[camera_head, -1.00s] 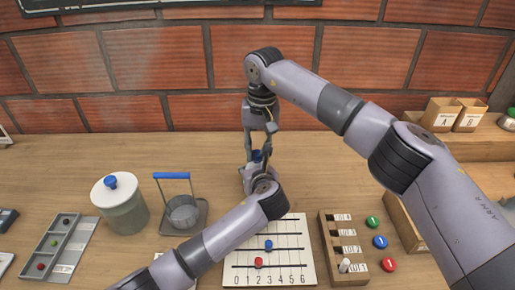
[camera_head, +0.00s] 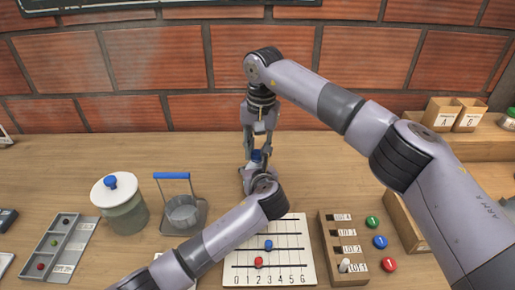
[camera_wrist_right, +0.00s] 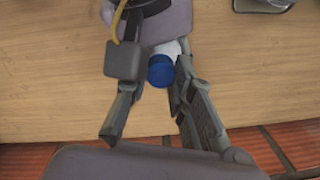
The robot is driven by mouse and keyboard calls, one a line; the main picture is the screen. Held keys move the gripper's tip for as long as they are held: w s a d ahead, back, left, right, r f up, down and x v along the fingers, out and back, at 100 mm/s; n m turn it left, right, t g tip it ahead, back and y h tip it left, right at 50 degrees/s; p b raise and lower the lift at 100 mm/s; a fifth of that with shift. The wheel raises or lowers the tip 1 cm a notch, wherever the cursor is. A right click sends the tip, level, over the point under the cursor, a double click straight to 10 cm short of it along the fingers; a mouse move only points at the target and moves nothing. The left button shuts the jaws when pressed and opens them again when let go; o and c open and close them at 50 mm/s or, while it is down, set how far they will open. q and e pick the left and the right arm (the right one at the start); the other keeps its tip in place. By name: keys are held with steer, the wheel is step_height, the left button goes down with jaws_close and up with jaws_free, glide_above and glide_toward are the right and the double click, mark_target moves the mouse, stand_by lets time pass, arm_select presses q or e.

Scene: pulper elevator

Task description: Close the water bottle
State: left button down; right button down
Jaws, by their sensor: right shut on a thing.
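The water bottle stands at the back middle of the table, mostly hidden by my arms. Its blue cap (camera_head: 255,155) shows in the head view between the fingers of my right gripper (camera_head: 257,153), which points down from above. In the right wrist view the blue cap (camera_wrist_right: 160,71) lies between the two finger tips, with a bit of white bottle (camera_wrist_right: 168,48) behind it. My right gripper is shut on the cap. My left gripper (camera_head: 248,178) is low beside the bottle, largely hidden behind its own wrist; its grip on the bottle is not clear.
A jar with a blue knob (camera_head: 122,215) and a blue-handled holder (camera_head: 183,214) stand to the left. A numbered board (camera_head: 290,263) and a slotted wooden block (camera_head: 335,262) lie in front and right. A brick wall (camera_head: 170,60) rises behind the table.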

steer(key=c, duration=1.4)
jaws_free()
steer(key=shift+s+d+r, duration=0.1)
steer(key=shift+s+r, duration=0.05)
steer(key=shift+r, duration=2.15)
steer(key=shift+c, duration=0.2)
steer(key=shift+d+r+n, duration=0.1)
steer(key=shift+r+n, duration=1.5)
steer(key=shift+r, duration=0.1)
steer(key=shift+f, duration=0.1)
